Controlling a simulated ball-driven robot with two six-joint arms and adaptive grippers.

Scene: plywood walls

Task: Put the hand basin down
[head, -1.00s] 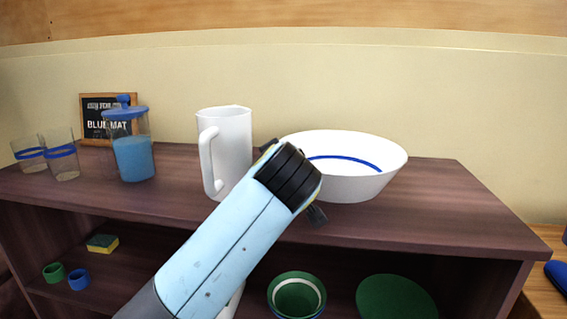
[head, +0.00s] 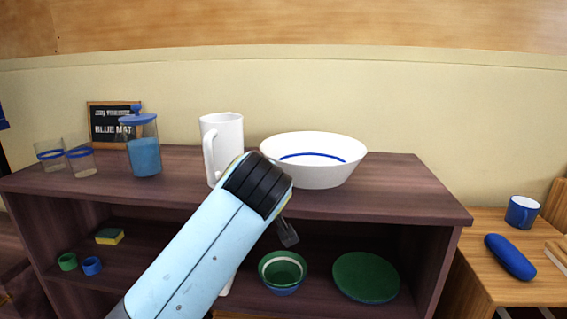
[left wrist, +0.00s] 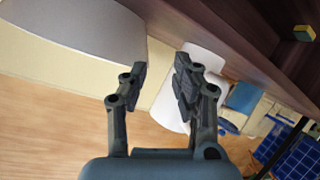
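The white hand basin (head: 335,176) with a blue ring inside stands upright on the brown shelf top (head: 390,200), right of a white jug (head: 226,135). My left gripper (head: 286,228) is in front of the shelf, just below and in front of the basin; one finger shows there. In the left wrist view the gripper (left wrist: 160,73) is open with nothing held between its fingers. The basin (left wrist: 70,28) is at the upper left, behind the left finger, and the jug (left wrist: 205,62) is behind the right finger. My right gripper is not in view.
Two glasses (head: 80,160), a blue-filled jar (head: 145,155) and a sign (head: 112,120) stand at the shelf's left. Bowls (head: 283,270), a green plate (head: 365,277) and a sponge (head: 110,236) are below. A side table at right holds a blue mug (head: 522,211) and a blue case (head: 510,256).

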